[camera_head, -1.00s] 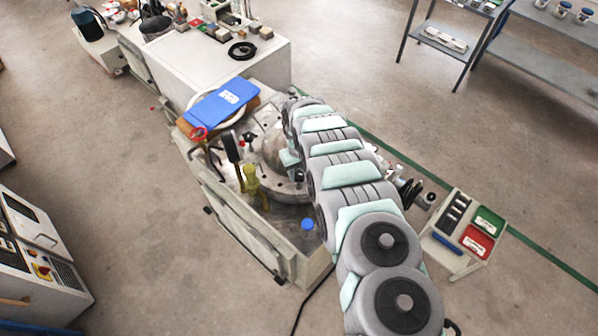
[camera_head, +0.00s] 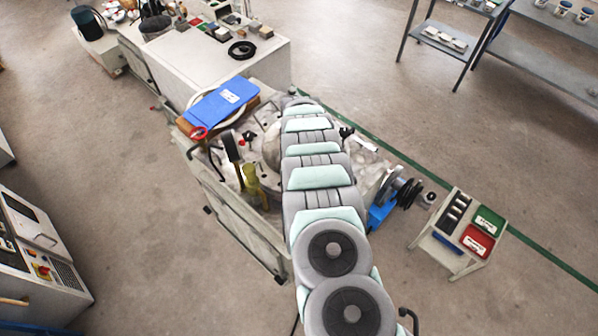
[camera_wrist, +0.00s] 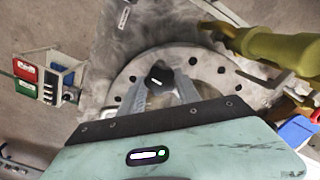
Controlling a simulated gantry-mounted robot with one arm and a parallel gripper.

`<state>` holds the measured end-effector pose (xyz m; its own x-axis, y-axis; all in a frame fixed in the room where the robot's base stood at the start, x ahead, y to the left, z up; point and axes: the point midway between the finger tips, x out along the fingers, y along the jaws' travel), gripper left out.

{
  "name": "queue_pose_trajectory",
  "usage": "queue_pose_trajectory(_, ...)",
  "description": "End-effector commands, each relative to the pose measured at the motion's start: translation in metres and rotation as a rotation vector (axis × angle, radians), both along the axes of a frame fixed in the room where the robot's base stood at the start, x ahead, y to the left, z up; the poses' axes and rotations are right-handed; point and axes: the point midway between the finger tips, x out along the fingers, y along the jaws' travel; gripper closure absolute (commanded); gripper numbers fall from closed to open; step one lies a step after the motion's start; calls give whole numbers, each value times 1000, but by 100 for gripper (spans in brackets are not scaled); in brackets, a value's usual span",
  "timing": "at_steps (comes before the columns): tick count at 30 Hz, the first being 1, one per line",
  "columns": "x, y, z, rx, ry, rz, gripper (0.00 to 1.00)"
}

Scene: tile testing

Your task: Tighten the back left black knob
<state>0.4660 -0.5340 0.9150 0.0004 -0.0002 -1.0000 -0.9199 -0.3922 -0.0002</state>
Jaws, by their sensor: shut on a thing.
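In the wrist view, a black knob (camera_wrist: 158,79) with a small pale mark sits at the edge of a round grey metal plate (camera_wrist: 208,70) with holes. My gripper (camera_wrist: 160,86) has its two grey fingers on either side of this knob, shut on it. In the head view, my arm covers the gripper and much of the plate. Another black knob (camera_head: 248,137) shows at the plate's back left, clear of my arm. A dark knob-like part (camera_head: 346,132) shows right of my arm. I cannot tell which of the plate's knobs is held.
A cart with red and green trays (camera_head: 478,240) stands right.

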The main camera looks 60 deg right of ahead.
Motion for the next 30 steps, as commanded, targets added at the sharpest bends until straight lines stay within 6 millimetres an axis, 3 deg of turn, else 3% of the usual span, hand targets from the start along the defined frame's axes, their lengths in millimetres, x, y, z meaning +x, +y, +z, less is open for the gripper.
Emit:
queue_pose_trajectory(18,0,1,-4,1,1,-538,100)
queue_pose_trajectory(30,0,0,-2,-1,0,-705,100)
